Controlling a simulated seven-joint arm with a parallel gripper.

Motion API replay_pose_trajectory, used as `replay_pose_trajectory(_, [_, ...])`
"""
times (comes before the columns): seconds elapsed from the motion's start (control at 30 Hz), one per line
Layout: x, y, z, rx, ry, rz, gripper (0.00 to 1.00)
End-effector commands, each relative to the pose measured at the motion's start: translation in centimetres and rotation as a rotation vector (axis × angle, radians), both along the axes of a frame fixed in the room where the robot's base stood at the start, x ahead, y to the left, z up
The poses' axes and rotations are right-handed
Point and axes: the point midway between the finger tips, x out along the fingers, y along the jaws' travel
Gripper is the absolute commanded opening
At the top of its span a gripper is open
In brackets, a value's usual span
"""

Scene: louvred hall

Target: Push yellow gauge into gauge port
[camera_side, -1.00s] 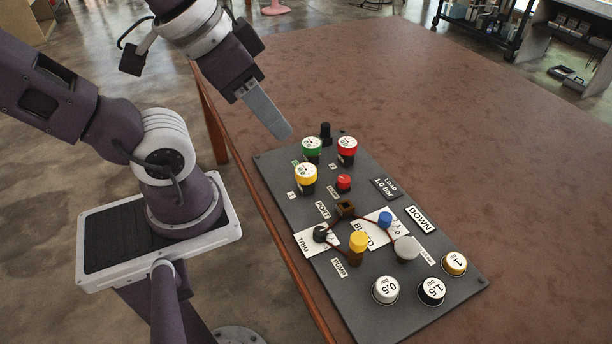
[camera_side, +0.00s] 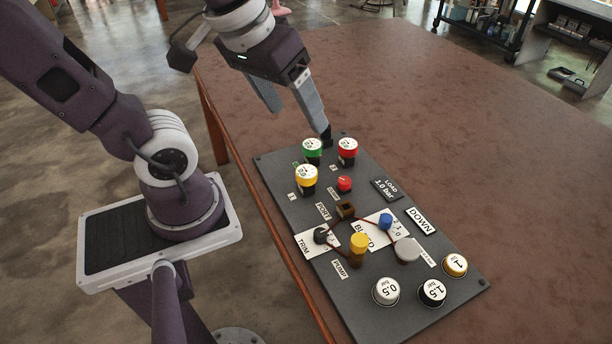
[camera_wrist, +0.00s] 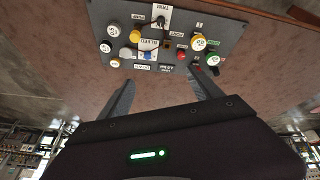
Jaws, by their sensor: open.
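The yellow gauge (camera_side: 306,176), white-faced with a yellow rim, stands upright on the left of the dark panel, by a label reading 1. It also shows in the wrist view (camera_wrist: 199,42). The gauge port (camera_side: 345,208) is a small brown square block beside the PORT label, toward the viewer from the gauge, with nothing seen in it. My gripper (camera_side: 300,122) is open and empty above the far end of the panel, apart from the yellow gauge. Its spread fingers also show in the wrist view (camera_wrist: 164,82).
A green gauge (camera_side: 312,147) and a red gauge (camera_side: 347,147) stand beyond the yellow one. A red knob (camera_side: 344,183), yellow-topped pump (camera_side: 358,245), blue knob (camera_side: 385,220) and several weights (camera_side: 386,290) occupy the panel (camera_side: 440,300). The brown table (camera_side: 480,140) is clear to the right.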

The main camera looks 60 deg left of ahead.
Motion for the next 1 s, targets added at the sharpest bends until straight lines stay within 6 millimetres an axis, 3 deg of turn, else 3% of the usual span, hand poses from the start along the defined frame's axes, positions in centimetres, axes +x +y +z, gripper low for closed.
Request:
replay_pose_trajectory(0.1, [5.6, 4.2, -3.8, -0.150, 0.104, 0.524, 0.75])
replay_pose_trajectory(0.2, [9.0, 8.4, -8.7, -0.265, 0.159, 0.990, 0.75])
replay_pose_trajectory(0.3, [10.5, 12.3, -14.2, -0.351, 0.196, 1.407, 0.75])
replay_pose_trajectory(0.43, [10.7, 15.3, -19.8, -0.414, 0.216, 1.782, 0.75])
replay_pose_trajectory(0.6, [10.4, 16.4, -22.6, -0.440, 0.221, 1.954, 0.75])
replay_pose_trajectory(0.73, [10.4, 16.4, -24.1, -0.439, 0.222, 1.955, 0.75])
replay_pose_trajectory(1.0, [10.3, 16.2, -28.9, -0.438, 0.225, 1.952, 0.75])
